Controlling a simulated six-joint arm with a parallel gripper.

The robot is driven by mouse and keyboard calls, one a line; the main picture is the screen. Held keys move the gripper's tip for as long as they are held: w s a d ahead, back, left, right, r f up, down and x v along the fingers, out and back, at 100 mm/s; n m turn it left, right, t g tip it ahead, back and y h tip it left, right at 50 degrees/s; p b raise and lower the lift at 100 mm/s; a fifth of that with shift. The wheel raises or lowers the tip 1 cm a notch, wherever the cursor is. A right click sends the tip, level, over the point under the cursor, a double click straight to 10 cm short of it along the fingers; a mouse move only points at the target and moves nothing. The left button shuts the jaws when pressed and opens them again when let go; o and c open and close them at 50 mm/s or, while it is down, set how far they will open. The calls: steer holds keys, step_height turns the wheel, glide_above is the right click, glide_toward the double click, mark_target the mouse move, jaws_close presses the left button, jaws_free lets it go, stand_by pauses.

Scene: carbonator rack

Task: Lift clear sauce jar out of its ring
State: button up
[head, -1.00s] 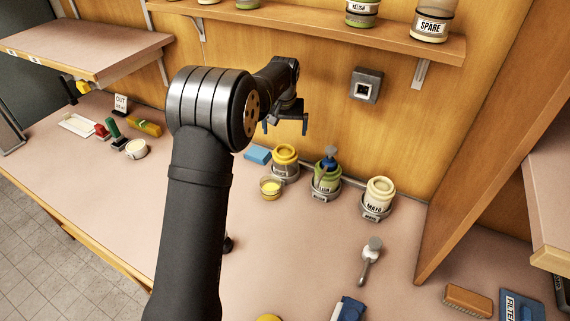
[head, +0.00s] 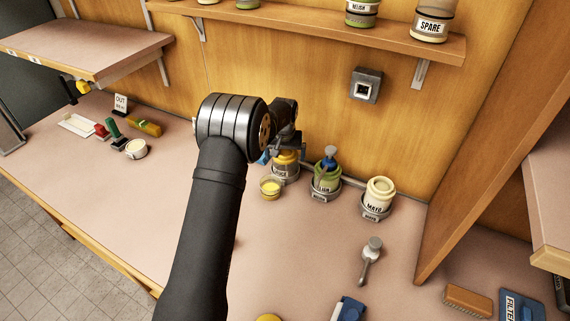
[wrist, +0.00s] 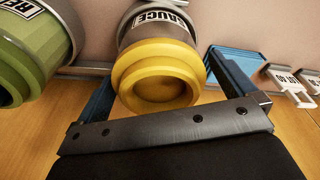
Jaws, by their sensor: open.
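The sauce jar (head: 287,164) stands upright in its grey ring (head: 290,179) against the back wall. In the wrist view the jar (wrist: 158,75) has a yellow collar with an open, round mouth, a greyish clear body and a SAUCE label. My gripper (head: 288,146) is over the jar in the head view and partly hides its top. In the wrist view my gripper (wrist: 164,75) is open, with one finger on each side of the yellow collar. I cannot tell whether either finger touches it.
A small yellow-filled cup (head: 270,187) sits just in front of the sauce jar. A blue block (wrist: 240,66) lies near one finger.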

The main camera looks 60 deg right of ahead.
steer(key=c, duration=1)
steer(key=shift+o, duration=0.2)
